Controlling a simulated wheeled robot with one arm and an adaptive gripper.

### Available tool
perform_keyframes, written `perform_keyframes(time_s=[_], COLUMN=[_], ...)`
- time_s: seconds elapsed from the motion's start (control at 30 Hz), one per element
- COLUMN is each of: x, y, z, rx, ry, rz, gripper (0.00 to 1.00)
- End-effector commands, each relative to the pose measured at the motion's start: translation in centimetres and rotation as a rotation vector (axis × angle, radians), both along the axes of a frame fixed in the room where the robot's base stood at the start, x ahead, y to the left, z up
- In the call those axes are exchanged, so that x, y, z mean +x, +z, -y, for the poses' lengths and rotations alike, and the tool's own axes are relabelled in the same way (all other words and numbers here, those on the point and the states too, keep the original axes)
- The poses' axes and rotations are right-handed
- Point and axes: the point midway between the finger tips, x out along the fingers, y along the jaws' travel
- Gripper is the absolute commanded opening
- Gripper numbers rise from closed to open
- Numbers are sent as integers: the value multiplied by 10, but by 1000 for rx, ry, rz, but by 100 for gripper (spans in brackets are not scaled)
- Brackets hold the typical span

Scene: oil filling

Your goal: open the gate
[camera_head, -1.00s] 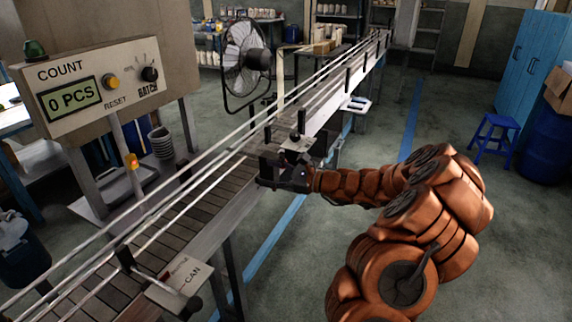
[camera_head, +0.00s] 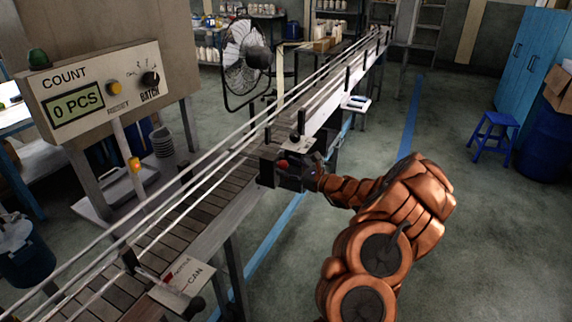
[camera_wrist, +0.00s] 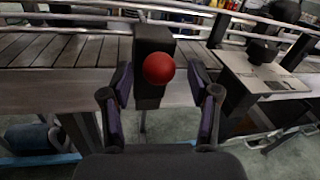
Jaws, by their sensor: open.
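A red ball knob (camera_wrist: 158,68) sits on the front of a dark upright block (camera_wrist: 153,42) at the conveyor's near side; this looks like the gate's handle. In the head view the red knob (camera_head: 283,164) shows beside the conveyor rail. My gripper (camera_wrist: 161,82) is open, one finger left of the knob and block and one right, with gaps on both sides. I cannot tell how deep the knob lies between the fingers. In the head view my gripper (camera_head: 290,174) is right at the block, partly hiding it.
The slatted conveyor (camera_head: 213,192) with metal rails runs from lower left to upper right. A small plate with a black knob (camera_wrist: 262,73) stands just right of the block. A CAN-marked plate (camera_head: 183,283) is nearer. A counter panel (camera_head: 97,92) reads 0 PCS.

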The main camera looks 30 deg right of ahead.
Motion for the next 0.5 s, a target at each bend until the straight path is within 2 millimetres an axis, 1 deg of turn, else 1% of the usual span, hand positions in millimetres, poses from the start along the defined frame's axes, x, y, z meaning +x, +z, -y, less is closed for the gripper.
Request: perform_keyframes(time_s=[0.13,0.43,0.5], x=[8,9,9], y=[1,0,0], z=[-3,-4,-4], rx=[-1,0,0], ry=[1,1,1], rz=[0,1,1], gripper=[61,61,54])
